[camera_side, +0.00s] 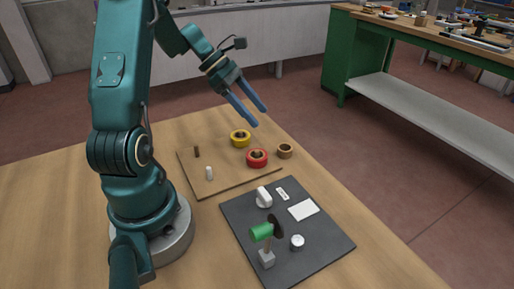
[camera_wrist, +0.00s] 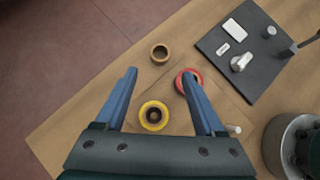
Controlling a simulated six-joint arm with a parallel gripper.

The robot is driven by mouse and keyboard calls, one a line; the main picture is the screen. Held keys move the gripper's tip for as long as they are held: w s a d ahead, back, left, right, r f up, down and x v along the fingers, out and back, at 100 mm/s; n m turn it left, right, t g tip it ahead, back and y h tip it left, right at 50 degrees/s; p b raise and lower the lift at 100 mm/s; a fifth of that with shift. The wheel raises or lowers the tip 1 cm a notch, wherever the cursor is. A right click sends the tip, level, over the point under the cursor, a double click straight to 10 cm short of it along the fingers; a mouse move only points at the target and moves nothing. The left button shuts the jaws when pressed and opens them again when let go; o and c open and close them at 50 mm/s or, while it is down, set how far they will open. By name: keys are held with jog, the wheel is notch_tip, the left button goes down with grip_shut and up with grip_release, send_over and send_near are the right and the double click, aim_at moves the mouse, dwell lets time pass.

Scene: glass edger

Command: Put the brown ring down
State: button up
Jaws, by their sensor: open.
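The brown ring (camera_side: 285,151) lies flat on the wooden table, just off the right edge of the thin wooden board. It also shows in the wrist view (camera_wrist: 159,53), beyond my fingertips and apart from them. My gripper (camera_side: 256,118) is open and empty, held above the board. In the wrist view its two blue fingers (camera_wrist: 158,72) are spread wide. The red ring (camera_side: 257,157) lies on the board near the brown ring, partly covered by a finger in the wrist view. The yellow ring (camera_side: 240,138) lies on the board behind the red one.
The board (camera_side: 225,180) also bears a brown peg (camera_side: 196,151) and a white peg (camera_side: 209,173). Bare table lies left of the board.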

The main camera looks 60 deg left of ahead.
jog(key=s+d+r+m+y, duration=0.3)
jog(key=s+d+m, duration=0.3)
jog(key=d+m, duration=0.3)
jog(key=s+d+r+m+y, duration=0.2)
jog(key=s+d+r+m, duration=0.2)
jog(key=d+m, duration=0.5)
jog(key=s+m, duration=0.2)
jog(key=m, duration=0.6)
jog(key=shift+s+m+y, duration=0.3)
jog(key=shift+y, duration=0.1)
jog(key=shift+c, duration=0.3)
jog(key=c, duration=0.5)
